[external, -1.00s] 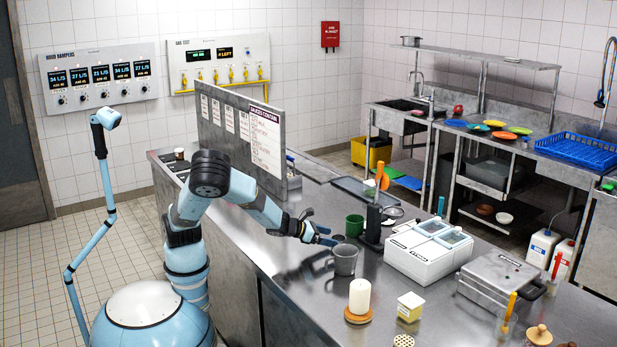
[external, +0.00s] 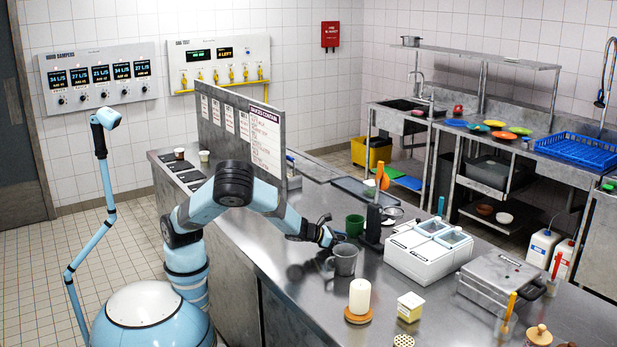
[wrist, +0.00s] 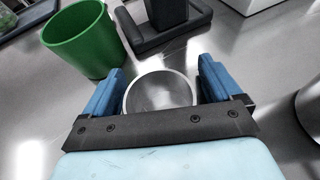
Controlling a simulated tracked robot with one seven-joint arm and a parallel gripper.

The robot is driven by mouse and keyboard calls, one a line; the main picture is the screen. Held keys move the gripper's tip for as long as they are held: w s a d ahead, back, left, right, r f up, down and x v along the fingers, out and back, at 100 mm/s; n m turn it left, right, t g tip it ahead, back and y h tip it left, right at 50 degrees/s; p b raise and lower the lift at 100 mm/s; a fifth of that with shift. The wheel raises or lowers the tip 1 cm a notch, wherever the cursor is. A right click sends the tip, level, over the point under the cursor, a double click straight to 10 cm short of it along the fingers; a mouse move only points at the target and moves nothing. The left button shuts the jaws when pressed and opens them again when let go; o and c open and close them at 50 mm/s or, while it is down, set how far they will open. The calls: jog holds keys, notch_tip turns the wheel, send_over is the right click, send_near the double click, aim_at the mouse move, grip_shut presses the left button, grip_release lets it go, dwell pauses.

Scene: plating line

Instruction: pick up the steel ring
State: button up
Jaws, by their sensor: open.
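The steel ring (wrist: 129,97) lies on the steel counter in the wrist view, a pale round rim around a grey middle. Its near side is hidden behind the dark bar of my gripper. My gripper (wrist: 160,84) is open, with one blue finger on each side of the ring. I see no clear hold on it. In the external view my gripper (external: 330,238) points downward, low over the counter between the green cup and the grey mug. I cannot make out the ring there.
A green cup (wrist: 78,40) and a black stand (wrist: 165,22) are just beyond my gripper. A grey mug (external: 344,261) stands close on the right. A candle (external: 359,297) and a white machine (external: 428,250) are farther right. Bare counter shows at the front.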

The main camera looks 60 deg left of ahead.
jog(key=c, duration=1.1)
jog(key=shift+o, duration=0.2)
